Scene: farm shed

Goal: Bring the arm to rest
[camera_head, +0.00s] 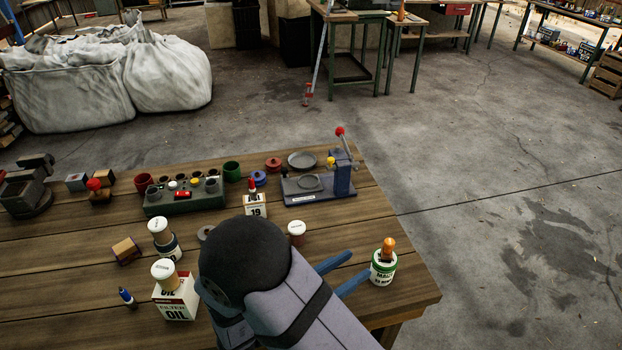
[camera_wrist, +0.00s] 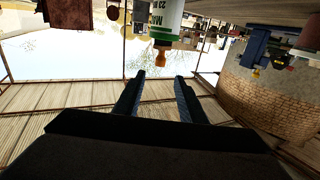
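My gripper (camera_head: 360,265) is low over the right part of the wooden table (camera_head: 395,312), its two blue fingers apart with nothing between them. In the wrist view my gripper (camera_wrist: 159,80) also shows parted, empty fingers. A white and green can (camera_head: 382,272) with an orange-brown top stands upright just beyond the fingertips, near the table's right edge. In the wrist view, which is upside down, the can (camera_wrist: 165,15) appears beyond the fingers. I cannot tell whether a finger touches it. My arm hides part of the table's front.
An oil filter box (camera_head: 176,302), white-capped bottles (camera_head: 168,246) and a blue marker (camera_head: 127,297) stand left of my arm. A lever press (camera_head: 325,186), a green socket block (camera_head: 185,199) and a vise (camera_head: 25,190) stand farther back. Floor lies open beyond the right edge.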

